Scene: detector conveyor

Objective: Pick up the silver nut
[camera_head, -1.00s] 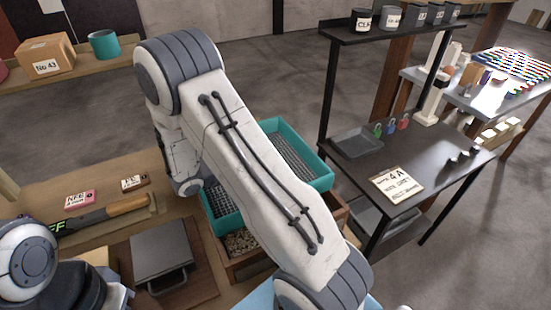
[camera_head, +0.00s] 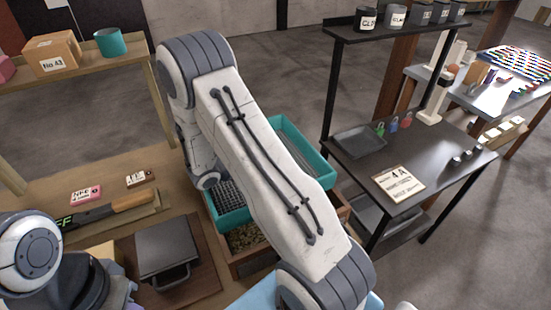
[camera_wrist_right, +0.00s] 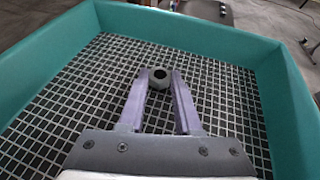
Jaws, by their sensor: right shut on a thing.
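The silver nut (camera_wrist_right: 159,78), dull grey with a dark round hole, sits between the tips of my right gripper (camera_wrist_right: 160,82) in the right wrist view. The gripper is shut on it. Nut and fingertips are inside a teal tray (camera_wrist_right: 285,95) with a dark wire-mesh floor. I cannot tell whether the nut is clear of the mesh. In the head view my right arm hides its own gripper and the nut, and covers part of the teal trays (camera_head: 228,215). My left gripper is not in view; only part of my left arm shows at lower left.
A black table (camera_head: 440,150) with a grey tray (camera_head: 358,141), small padlocks and a label card stands right of the trays. A grey lidded box (camera_head: 165,250) and a wooden-handled tool (camera_head: 135,200) lie on the bench at left. Tray walls surround my right gripper.

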